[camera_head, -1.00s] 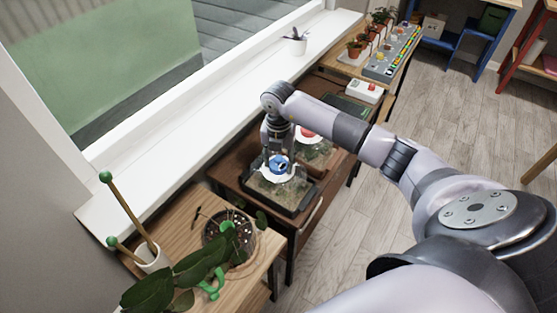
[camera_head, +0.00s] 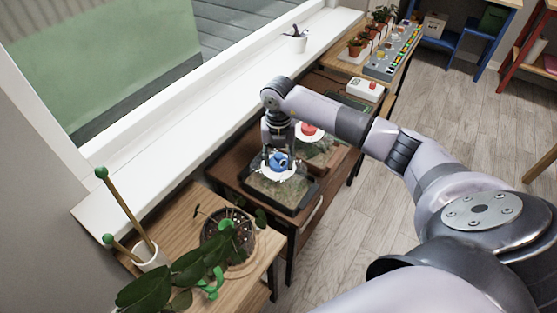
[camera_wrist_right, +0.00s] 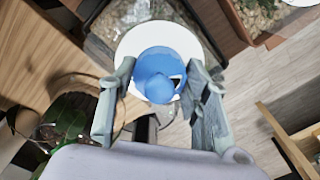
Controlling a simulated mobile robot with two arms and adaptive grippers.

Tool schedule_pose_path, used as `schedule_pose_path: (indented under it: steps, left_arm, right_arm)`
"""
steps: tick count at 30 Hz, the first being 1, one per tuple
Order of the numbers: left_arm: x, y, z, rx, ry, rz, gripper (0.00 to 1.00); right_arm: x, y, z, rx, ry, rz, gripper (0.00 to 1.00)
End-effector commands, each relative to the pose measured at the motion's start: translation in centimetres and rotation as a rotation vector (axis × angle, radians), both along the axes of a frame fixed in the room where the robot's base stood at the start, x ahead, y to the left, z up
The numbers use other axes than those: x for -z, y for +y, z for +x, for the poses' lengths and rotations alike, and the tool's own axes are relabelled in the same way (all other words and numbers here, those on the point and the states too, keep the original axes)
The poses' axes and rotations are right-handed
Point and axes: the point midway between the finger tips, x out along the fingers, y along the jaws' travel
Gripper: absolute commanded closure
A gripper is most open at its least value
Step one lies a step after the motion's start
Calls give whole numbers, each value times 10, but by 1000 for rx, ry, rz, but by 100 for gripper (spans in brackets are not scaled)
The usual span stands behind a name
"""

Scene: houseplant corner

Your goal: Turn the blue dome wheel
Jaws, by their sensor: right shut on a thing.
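The blue dome wheel (camera_head: 279,163) sits on a white round plate (camera_head: 262,166) on top of a terrarium-like tray (camera_head: 285,190) with a dark rim. My right gripper (camera_head: 277,158) points down over the wheel. In the right wrist view, the blue wheel (camera_wrist_right: 158,72) with a dark-and-white mark on its side lies between the two fingers of my right gripper (camera_wrist_right: 160,88), one on each side. The fingers are shut on the wheel. The white plate (camera_wrist_right: 178,34) shows behind it. My left gripper is not in view.
A second tray with a red knob (camera_head: 308,128) stands just behind. A potted plant (camera_head: 232,232) and a white cup with green-tipped sticks (camera_head: 150,254) stand at the front left. The white window sill (camera_head: 180,140) runs along the left. Floor at right is open.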

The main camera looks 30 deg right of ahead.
Motion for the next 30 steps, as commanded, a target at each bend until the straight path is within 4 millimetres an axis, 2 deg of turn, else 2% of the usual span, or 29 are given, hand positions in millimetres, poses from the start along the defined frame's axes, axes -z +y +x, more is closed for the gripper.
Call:
schedule_pose_path:
  steps: [3,15,30]
  left_arm:
    - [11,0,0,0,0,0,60]
    - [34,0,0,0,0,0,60]
    - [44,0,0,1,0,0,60]
  right_arm:
    - [3,-1,1,-103,-3,-2,84]
    - [2,0,1,-436,-2,-1,84]
    - [0,1,1,-617,-2,0,84]
